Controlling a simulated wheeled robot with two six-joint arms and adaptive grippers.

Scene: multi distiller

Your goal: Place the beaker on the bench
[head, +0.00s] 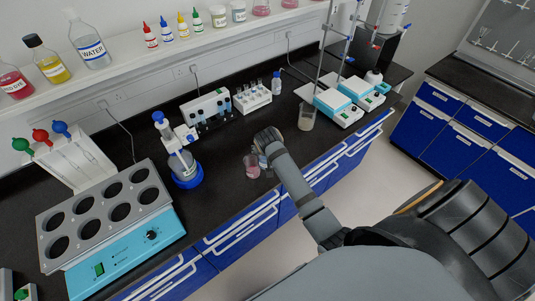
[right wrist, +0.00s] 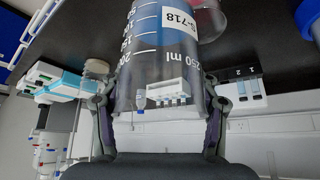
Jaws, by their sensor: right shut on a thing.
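A clear glass beaker (right wrist: 165,50) with white graduations, a 250 ml mark and an S-718 label fills the middle of the right wrist view. My right gripper (right wrist: 160,108) is shut on it, with one finger on each side. In the head view my right gripper (head: 268,142) is over the front part of the black bench (head: 225,215), and the held beaker is mostly hidden behind it. I cannot tell whether the beaker touches the bench. A small beaker with pink liquid (head: 252,166) stands just left of it. My left gripper is not in view.
A flask on a blue ring (head: 187,182) stands to the left, beyond it a blue heating block (head: 125,250). A tube rack (head: 252,97) is behind. Another beaker (head: 307,118) and hotplates (head: 335,105) are to the right. Bare bench lies between the flask and heating block's front.

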